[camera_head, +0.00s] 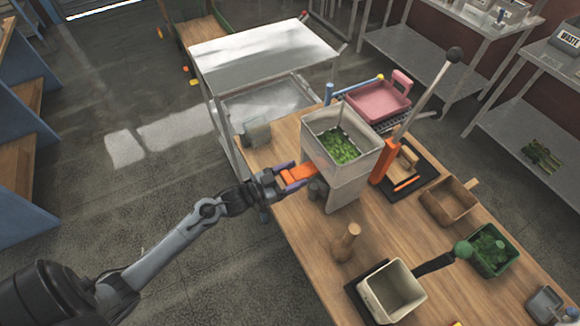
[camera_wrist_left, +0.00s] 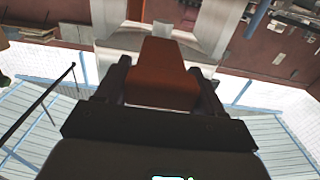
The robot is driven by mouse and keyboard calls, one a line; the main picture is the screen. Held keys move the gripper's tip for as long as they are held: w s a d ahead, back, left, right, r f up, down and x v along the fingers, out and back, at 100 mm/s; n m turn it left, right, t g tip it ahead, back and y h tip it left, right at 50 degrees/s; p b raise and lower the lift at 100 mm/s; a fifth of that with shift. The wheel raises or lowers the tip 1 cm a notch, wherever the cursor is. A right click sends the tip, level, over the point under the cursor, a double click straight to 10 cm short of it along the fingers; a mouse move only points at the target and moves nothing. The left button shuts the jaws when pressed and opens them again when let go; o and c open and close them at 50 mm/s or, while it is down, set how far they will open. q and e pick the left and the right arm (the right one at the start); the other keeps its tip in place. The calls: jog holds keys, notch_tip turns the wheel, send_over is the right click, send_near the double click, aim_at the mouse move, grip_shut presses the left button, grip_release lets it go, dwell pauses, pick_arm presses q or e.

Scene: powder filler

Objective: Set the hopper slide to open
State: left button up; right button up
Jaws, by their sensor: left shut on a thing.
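The hopper (camera_head: 348,185) is a pale square funnel on a stand on the wooden table, with green leafy material (camera_head: 338,146) inside. The orange hopper slide (camera_head: 299,173) sticks out of its left side. My left gripper (camera_head: 285,179) is shut on the slide's outer end, with one finger on each side. In the left wrist view the slide (camera_wrist_left: 162,75) lies between the fingers and runs to the pale hopper body (camera_wrist_left: 215,27). How far the slide sits inside the hopper is hidden. My right gripper is not in view.
Right of the hopper stands an orange lever press (camera_head: 389,160) with a tall handle. A pink tray (camera_head: 378,103), a brown box (camera_head: 447,203), a green bin (camera_head: 491,262), a wooden peg (camera_head: 346,243) and a cream bin (camera_head: 392,290) share the table (camera_head: 300,232). Open floor lies left of it.

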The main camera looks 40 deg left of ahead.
pick_arm(q)
jog(key=shift+r, duration=0.1)
jog(key=o, duration=1.4)
jog(key=shift+s, duration=0.1)
jog(key=shift+o, duration=0.2)
jog(key=shift+s+a, duration=0.1)
jog(key=b+v, duration=0.1)
jog(key=v, duration=0.9)
jog(key=shift+s, duration=0.25)
